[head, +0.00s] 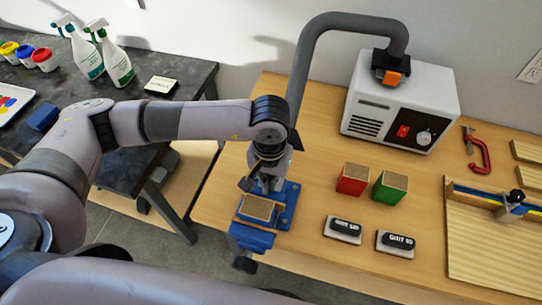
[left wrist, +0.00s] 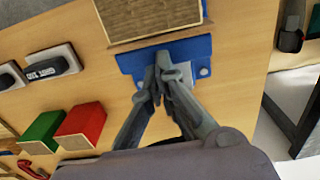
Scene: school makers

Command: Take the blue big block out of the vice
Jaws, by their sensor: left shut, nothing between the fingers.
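The blue vice (head: 287,205) is at the left edge of the wooden workbench. The big block (head: 257,208), with a tan grainy top and little blue side visible, sits in the vice beside the front jaw (head: 250,237). In the left wrist view the block (left wrist: 150,14) is at the top, with the blue vice base (left wrist: 203,48) below it. My left gripper (left wrist: 163,62) is shut and empty. Its fingertips are over the vice base, beside the block and apart from it as far as I can tell. My right gripper is not in view.
A red block (head: 352,180) and a green block (head: 389,188) stand right of the vice, with two labelled sanding blocks (head: 343,229) in front. A grey extraction hose (head: 300,70) rises behind my gripper from the white machine (head: 400,105). A dark table (head: 60,85) stands left.

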